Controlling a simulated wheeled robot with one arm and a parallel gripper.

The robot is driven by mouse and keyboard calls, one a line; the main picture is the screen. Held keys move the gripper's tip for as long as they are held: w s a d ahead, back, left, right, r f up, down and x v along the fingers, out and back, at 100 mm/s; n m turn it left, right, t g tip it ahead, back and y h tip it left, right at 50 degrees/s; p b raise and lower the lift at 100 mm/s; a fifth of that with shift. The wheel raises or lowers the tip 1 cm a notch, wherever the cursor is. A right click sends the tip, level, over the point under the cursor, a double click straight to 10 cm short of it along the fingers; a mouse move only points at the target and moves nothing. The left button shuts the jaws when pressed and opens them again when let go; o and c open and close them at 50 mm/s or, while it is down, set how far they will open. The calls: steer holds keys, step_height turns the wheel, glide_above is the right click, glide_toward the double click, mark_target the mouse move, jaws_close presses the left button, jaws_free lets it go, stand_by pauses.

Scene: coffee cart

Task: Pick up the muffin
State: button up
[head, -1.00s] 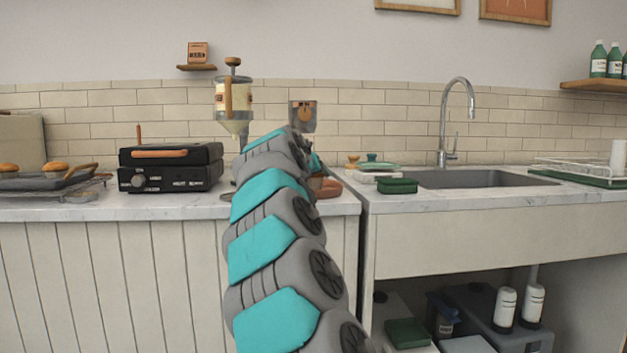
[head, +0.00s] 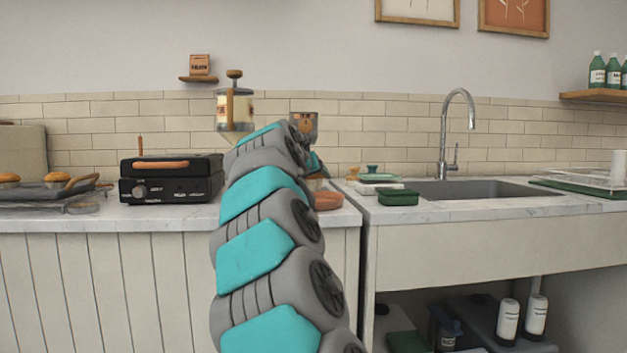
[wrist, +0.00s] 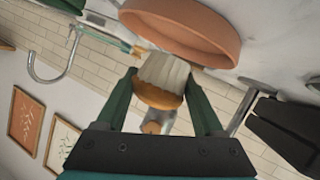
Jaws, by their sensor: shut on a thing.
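In the wrist view the muffin (wrist: 165,70), with a pale wrapper and an orange-brown top, sits between the two dark green fingers of my gripper (wrist: 161,84). The gripper is shut on it. A round terracotta dish (wrist: 185,30) is close to the wrapper end of the muffin; I cannot tell whether they touch. In the head view the dish (head: 328,201) stands on the counter, partly behind my arm. My arm hides most of the gripper there, and I cannot make out the muffin clearly.
A black press (head: 171,177) stands left of my arm. Muffins (head: 54,180) sit on a dark tray (head: 40,195) at far left. A grinder (head: 235,108) stands behind the arm. Right are a green box (head: 398,198), the sink (head: 480,190) and the tap (head: 444,130).

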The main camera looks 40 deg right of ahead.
steer(key=s+a+r, duration=0.1)
steer(key=s+a, duration=0.7)
steer(key=a, duration=0.1)
steer(key=shift+s+a+b, duration=0.15)
steer(key=shift+s+b, duration=0.2)
steer(key=shift+s, duration=0.05)
